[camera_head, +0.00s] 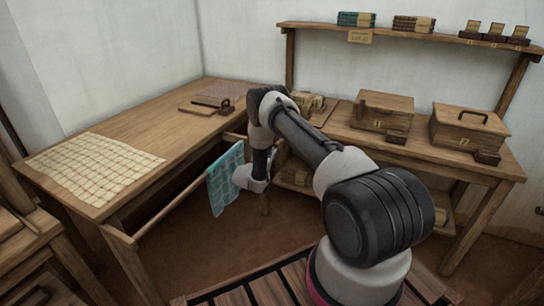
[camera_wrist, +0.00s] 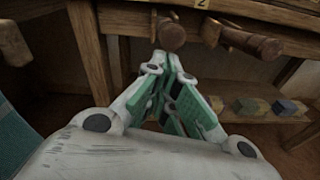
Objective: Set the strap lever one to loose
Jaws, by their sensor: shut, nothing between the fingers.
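In the wrist view, a wooden lever or peg with a rounded end (camera_wrist: 172,38) sticks out below the table edge, just beyond my fingertips. A second wooden peg (camera_wrist: 252,42) sticks out to its right, below a small plate marked 2 (camera_wrist: 202,4). I cannot tell which of them is strap lever one, as no plate marked 1 shows. My gripper (camera_wrist: 172,68) is shut and empty, its tips close to the first peg's rounded end; I cannot tell whether they touch. In the head view, my arm hides the fingers and most of this area.
A teal cloth (camera_head: 226,178) hangs from a wooden rail left of my wrist. A table with checked cloth (camera_head: 92,168) stands at left. Wooden boxes (camera_head: 382,110) (camera_head: 468,130) stand on the back bench. A low shelf (camera_wrist: 235,104) with small coloured blocks (camera_wrist: 252,108) lies below the pegs.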

